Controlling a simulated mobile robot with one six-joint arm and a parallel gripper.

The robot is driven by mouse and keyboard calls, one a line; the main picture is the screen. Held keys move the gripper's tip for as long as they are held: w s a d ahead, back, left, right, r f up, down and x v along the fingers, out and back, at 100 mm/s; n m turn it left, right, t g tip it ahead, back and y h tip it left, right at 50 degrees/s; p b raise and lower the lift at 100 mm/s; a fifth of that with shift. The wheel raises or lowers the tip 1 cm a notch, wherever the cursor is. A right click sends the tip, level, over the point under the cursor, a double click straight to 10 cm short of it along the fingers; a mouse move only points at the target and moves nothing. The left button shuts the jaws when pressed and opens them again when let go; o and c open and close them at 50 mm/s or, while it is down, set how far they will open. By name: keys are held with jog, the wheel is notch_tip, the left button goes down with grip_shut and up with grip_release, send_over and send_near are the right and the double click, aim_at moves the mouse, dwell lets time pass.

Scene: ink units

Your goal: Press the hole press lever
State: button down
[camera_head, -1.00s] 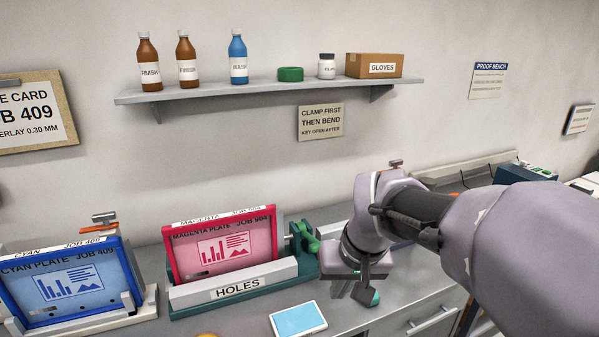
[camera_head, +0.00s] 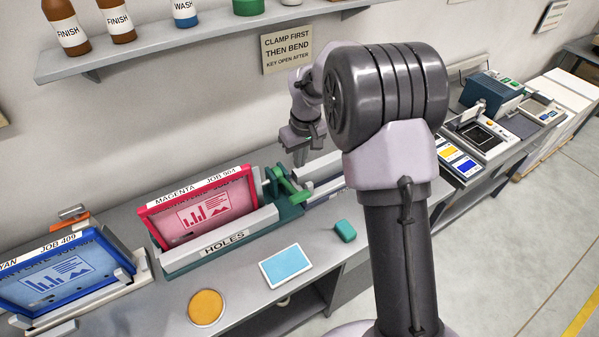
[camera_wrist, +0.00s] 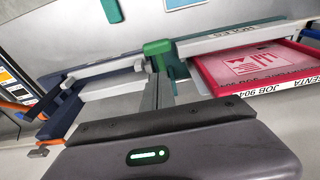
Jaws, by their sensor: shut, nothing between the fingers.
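The hole press (camera_head: 218,243) is a long grey and green bench unit with a HOLES label. It holds a red-framed magenta plate (camera_head: 203,208). Its green lever (camera_head: 285,184) stands at the press's right end. The plate also shows at right in the wrist view (camera_wrist: 262,68), and a green part at the press's end shows near the middle (camera_wrist: 157,47). My gripper (camera_head: 300,160) is shut and empty, above and behind the lever in the head view. In the wrist view its closed fingers (camera_wrist: 158,85) appear just below the green part; I cannot tell whether they touch.
A blue-framed cyan plate (camera_head: 60,275) stands in a holder at left. A pale blue pad (camera_head: 286,266), an orange disc (camera_head: 206,307) and a green block (camera_head: 345,231) lie on the front of the bench. A grey bender-like unit adjoins the press at right. A shelf (camera_head: 190,35) hangs above.

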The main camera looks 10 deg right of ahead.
send_near(298, 194)
jog(key=f, duration=0.2)
jog(key=w+f, duration=0.1)
jog(key=f, duration=0.2)
jog(key=shift+w+a, duration=0.15)
jog(key=shift+s+f, duration=0.2)
jog(key=shift+f, duration=0.25)
